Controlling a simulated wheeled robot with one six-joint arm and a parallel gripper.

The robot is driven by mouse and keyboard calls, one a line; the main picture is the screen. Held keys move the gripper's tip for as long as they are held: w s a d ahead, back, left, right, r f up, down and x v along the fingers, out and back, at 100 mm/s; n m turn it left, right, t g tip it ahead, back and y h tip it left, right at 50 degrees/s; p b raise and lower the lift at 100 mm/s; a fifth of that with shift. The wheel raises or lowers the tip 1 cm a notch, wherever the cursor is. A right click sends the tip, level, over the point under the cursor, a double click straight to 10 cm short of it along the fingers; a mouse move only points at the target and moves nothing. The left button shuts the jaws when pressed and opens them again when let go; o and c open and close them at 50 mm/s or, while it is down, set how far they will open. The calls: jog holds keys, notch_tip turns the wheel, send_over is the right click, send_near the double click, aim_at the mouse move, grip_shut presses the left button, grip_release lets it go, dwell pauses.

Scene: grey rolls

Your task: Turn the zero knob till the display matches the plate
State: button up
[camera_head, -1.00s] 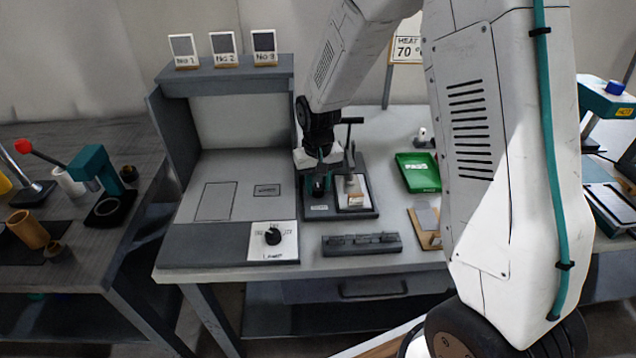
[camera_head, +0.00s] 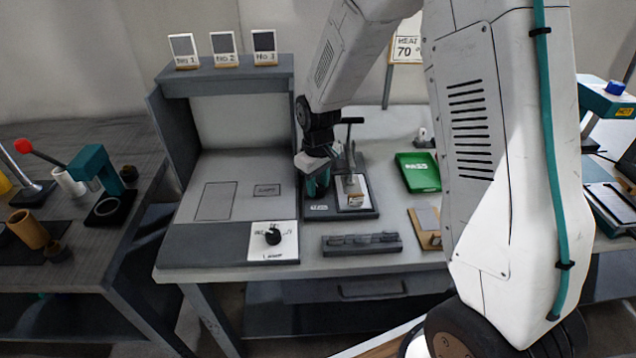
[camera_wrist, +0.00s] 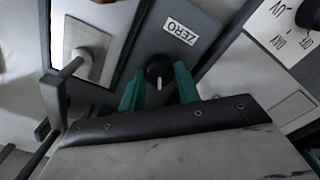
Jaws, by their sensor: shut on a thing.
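The zero knob (camera_wrist: 158,72) is a small black round knob with a white mark, set in a dark base (camera_wrist: 128,72) beside a white ZERO label (camera_wrist: 181,32) in the wrist view. My gripper (camera_wrist: 159,80) is shut on the knob, one teal finger on each side. In the head view my gripper (camera_head: 317,188) is low over the left part of the dark gauge base (camera_head: 325,214), and the knob is hidden behind it. The gauge's stand (camera_head: 350,150) rises just right of my gripper. I cannot make out a display reading or a plate's value.
A grey booth (camera_head: 170,130) with a lamp knob panel (camera_head: 272,240) stands to the left. A grey rack (camera_head: 362,244) lies in front of the gauge. A green PASS tray (camera_head: 418,172) and a wooden-edged board (camera_head: 426,226) lie to the right.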

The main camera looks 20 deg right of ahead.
aim_at(318, 187)
jog(key=n, duration=1.2)
jog(key=shift+n, duration=0.3)
dwell(0.4)
jog(key=o, duration=1)
jog(key=shift+c, duration=0.2)
jog(key=shift+r, duration=0.1)
notch_tip(318, 187, up, 8)
jog(key=shift+f, duration=0.15)
